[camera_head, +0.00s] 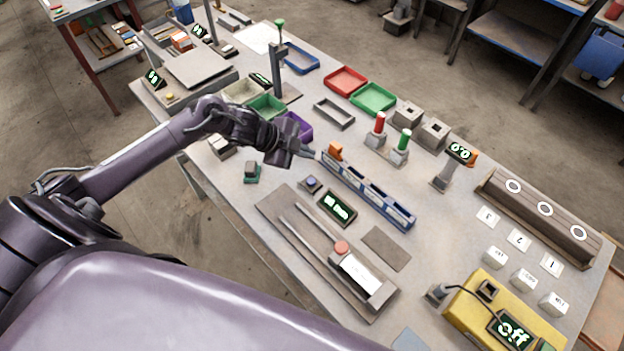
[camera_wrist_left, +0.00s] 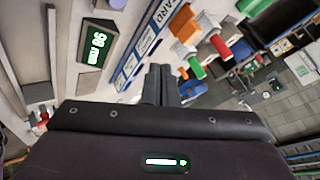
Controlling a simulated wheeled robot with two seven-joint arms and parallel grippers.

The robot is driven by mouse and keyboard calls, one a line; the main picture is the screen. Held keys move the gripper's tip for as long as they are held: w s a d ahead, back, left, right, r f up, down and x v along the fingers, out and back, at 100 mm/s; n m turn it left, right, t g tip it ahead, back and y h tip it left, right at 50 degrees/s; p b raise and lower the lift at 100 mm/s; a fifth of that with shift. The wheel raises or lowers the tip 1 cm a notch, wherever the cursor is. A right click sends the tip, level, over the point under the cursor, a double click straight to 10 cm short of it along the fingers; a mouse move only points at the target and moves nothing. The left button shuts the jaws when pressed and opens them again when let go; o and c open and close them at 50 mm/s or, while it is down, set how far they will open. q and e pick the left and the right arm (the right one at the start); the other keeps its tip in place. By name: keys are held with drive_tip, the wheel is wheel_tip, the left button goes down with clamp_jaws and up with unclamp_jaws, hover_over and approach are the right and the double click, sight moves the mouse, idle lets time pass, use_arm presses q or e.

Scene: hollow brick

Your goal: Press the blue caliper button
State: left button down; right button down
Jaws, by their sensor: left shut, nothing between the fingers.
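The blue caliper button (camera_head: 311,182) sits on a small dark block on the table, beside the caliper's display (camera_head: 337,208). The caliper (camera_head: 330,247), with a long grey jaw and a red knob, lies on a brown board. My left gripper (camera_head: 317,155) is shut and empty, above and beyond the button in the head view, near the end of the blue level. In the left wrist view its fingers (camera_wrist_left: 160,85) are together, and the lit display (camera_wrist_left: 97,45) shows to their left. My right gripper is not in view.
A purple bin (camera_head: 299,127) is beside my left wrist. A brown pad (camera_head: 386,248) lies right of the caliper.

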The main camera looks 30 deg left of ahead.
sight(307, 182)
use_arm(q)
wheel_tip(307, 182, down, 8)
drive_tip(key=b, duration=0.7)
drive_tip(key=shift+f, duration=0.4)
idle(1.1)
idle(0.3)
drive_tip(key=shift+f+b, duration=0.4)
